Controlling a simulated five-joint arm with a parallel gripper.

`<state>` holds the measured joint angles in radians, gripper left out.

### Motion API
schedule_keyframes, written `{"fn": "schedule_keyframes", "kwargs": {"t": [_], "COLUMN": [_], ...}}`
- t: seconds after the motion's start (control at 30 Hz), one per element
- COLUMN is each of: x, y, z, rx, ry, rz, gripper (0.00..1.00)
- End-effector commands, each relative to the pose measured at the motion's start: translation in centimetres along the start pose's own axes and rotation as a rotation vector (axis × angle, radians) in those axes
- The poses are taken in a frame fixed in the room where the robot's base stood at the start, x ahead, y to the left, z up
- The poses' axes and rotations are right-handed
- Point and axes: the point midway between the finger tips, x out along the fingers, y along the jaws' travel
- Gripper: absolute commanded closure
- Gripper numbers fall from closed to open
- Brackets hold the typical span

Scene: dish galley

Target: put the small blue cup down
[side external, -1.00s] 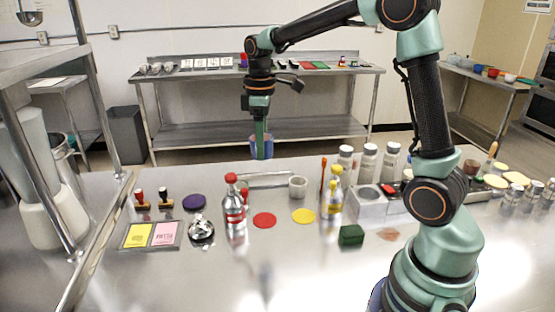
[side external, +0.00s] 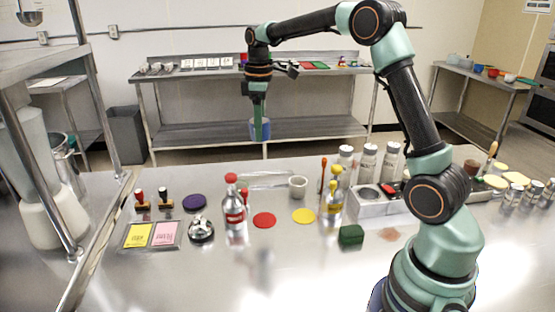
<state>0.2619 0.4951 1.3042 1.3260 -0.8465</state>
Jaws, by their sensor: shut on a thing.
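The small blue cup (side external: 266,130) is in the side external view, held in the air above the far part of the steel table. My gripper (side external: 258,126) points down and is shut on it, with a finger in front of the cup's near wall. The cup looks upright, and its contents cannot be seen. A red disc (side external: 264,220), a yellow disc (side external: 303,216) and a purple disc (side external: 194,202) lie flat on the table.
A bottle with a red cap (side external: 234,205), a grey cup (side external: 298,186) and yellow-topped bottles (side external: 333,200) stand on the table. A green block (side external: 351,235) and a bell (side external: 201,231) are nearer. The front middle of the table is bare.

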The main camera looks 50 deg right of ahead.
Motion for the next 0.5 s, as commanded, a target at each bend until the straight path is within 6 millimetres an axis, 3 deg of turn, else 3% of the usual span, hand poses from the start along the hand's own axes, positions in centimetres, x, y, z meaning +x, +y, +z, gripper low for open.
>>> {"fn": "schedule_keyframes", "kwargs": {"t": [0.3, 0.5], "x": [0.2, 0.5], "y": [7.7, 10.9], "z": [0.9, 2.1], "rx": [0.007, 0.008], "ry": [0.008, 0.011], "rz": [0.014, 0.022], "gripper": [1.0, 1.0]}}
